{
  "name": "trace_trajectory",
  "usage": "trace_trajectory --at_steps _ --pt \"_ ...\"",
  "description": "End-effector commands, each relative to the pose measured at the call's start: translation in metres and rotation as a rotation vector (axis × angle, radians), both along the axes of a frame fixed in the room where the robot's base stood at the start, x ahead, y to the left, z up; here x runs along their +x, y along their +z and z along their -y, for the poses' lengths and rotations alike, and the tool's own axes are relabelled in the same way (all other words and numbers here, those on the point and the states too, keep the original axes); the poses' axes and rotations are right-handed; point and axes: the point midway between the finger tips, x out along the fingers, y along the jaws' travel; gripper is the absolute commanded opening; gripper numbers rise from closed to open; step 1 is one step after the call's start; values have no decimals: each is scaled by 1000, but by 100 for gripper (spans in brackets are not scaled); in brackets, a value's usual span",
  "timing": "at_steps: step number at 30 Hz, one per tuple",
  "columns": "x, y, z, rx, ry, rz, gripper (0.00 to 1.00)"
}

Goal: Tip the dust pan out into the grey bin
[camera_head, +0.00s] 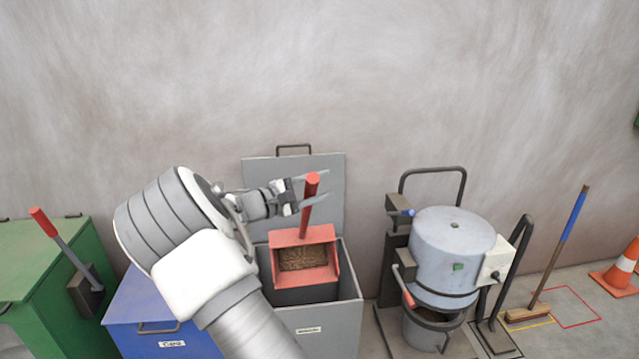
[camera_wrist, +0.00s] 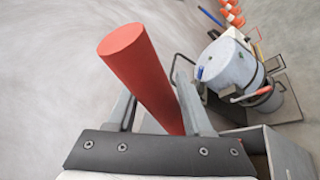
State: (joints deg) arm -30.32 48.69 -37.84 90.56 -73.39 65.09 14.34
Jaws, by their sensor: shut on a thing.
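The dust pan (camera_head: 331,245) is red, with brown dust (camera_head: 303,258) lying in its scoop. Its red handle (camera_head: 308,205) stands up, leaning slightly. My gripper (camera_head: 305,190) is shut on this handle, near its top. In the wrist view the handle (camera_wrist: 145,75) runs between the two fingers of my gripper (camera_wrist: 158,108). The grey bin (camera_head: 340,318) stands below with its lid (camera_head: 330,180) raised against the wall. The pan is over the bin's opening, its open side facing the camera. I cannot tell whether it touches the rim. The bin's inside is mostly hidden.
A blue bin (camera_head: 125,300) and a green bin (camera_head: 30,260) stand at the left. A grey drum machine (camera_head: 453,250) stands right of the grey bin, with a bucket (camera_head: 425,333) below. A broom (camera_head: 563,240) and a traffic cone (camera_head: 622,268) are farther right.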

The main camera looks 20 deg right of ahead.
Motion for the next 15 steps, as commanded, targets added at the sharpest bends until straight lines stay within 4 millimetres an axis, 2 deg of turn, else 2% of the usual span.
trace_trajectory --at_steps 15 --pt "-33 -35 -9 -21 0 76 0"
